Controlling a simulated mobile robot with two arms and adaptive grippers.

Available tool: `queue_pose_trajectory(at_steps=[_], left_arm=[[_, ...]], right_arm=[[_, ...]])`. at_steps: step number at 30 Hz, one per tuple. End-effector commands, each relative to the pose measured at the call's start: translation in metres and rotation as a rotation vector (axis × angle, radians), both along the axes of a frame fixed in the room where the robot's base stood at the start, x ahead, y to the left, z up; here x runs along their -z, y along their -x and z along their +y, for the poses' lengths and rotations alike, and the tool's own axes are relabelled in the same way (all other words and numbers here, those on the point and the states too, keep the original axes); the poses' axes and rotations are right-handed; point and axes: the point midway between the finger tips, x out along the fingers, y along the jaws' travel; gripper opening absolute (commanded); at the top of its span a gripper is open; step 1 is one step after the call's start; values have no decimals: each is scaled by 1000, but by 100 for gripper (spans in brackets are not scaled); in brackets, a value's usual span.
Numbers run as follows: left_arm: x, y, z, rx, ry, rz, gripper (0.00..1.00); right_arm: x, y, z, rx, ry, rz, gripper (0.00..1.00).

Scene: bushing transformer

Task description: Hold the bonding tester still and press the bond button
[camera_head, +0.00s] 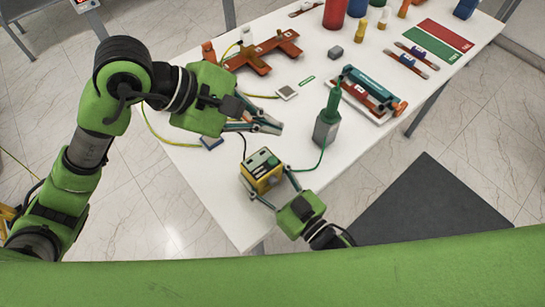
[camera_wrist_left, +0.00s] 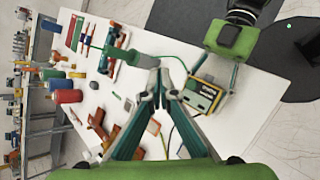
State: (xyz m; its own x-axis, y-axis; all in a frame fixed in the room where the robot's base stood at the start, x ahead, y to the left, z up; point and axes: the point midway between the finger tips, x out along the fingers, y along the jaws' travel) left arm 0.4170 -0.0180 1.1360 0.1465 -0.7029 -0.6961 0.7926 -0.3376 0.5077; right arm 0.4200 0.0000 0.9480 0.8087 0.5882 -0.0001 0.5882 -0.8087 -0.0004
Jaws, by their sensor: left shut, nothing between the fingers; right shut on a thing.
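The bonding tester (camera_head: 262,168), a small yellow box with a dark and green top face, stands near the front edge of the white table. It also shows in the left wrist view (camera_wrist_left: 204,94). My right gripper (camera_head: 270,184) is shut on it, one finger on each side. The bond button is too small to make out. My left gripper (camera_head: 277,127) is shut and empty, above the table and behind the tester in the head view. In the left wrist view its fingertips (camera_wrist_left: 161,76) are together, apart from the tester.
A grey block with a green handle (camera_head: 327,127) stands right of the tester, with a green cable towards it. A teal and red device (camera_head: 370,92), orange-brown parts (camera_head: 262,55) and a small meter (camera_head: 287,92) lie farther back.

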Motion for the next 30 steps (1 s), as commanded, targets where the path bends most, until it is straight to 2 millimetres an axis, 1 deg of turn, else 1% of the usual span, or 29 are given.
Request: queue_pose_trajectory(at_steps=[4, 7, 15, 21, 25, 30], left_arm=[[6, 0, 0, 1, 0, 2, 0], [15, 0, 0, -1, 0, 5, 0], [54, 1, 0, -2, 0, 8, 0], [76, 0, 0, 0, -2, 5, 0], [85, 0, 0, 1, -3, 2, 0], [89, 0, 0, 1, -1, 1, 0]], right_arm=[[1, 0, 0, 0, 1, 2, 19], [1, 0, 0, 0, 1, 2, 19], [1, 0, 0, 0, 1, 2, 19], [1, 0, 0, 0, 1, 2, 19], [1, 0, 0, 0, 1, 2, 19], [1, 0, 0, 0, 1, 2, 19]])
